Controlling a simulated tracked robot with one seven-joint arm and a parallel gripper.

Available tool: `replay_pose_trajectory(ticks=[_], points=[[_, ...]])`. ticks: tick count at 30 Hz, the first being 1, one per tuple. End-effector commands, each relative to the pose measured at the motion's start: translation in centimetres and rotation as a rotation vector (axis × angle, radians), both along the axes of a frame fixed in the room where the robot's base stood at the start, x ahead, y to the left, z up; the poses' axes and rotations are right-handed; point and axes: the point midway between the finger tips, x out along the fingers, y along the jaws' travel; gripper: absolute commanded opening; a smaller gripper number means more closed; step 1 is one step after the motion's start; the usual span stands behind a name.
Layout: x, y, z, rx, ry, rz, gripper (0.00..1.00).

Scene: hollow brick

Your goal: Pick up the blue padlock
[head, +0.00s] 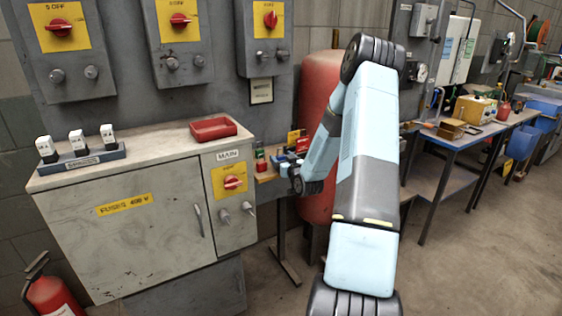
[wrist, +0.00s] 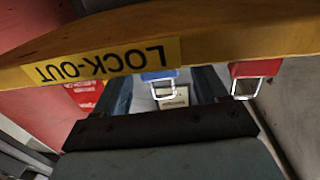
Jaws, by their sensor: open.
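The blue padlock (wrist: 159,75) shows in the wrist view at the edge of a wooden shelf with a yellow upside-down "LOCK-OUT" label (wrist: 105,61). Its silver shackle points down in the picture, and the shelf edge hides part of its body. My gripper (wrist: 164,84) is open, with one dark finger on each side of the blue padlock; I cannot tell whether either touches it. A red padlock (wrist: 256,69) sits to the right, outside the fingers. In the head view my arm reaches to the small shelf (head: 266,176), and the gripper's fingers are not clear there.
A grey cabinet (head: 150,225) with a red tray (head: 213,128) on top stands left of the shelf. A red tank (head: 318,90) is close behind my arm. A workbench (head: 455,140) with boxes runs along the right. The floor at front right is clear.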

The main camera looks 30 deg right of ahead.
Motion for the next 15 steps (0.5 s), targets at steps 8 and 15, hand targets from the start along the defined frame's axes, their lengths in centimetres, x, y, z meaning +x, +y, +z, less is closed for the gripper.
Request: replay_pose_trajectory(ticks=[8, 15], points=[[0.30, -0.05, -0.01, 0.000, 0.000, 0.000, 0.72], [0.28, -0.06, 0.00, 0.000, 0.000, -0.001, 0.50]])
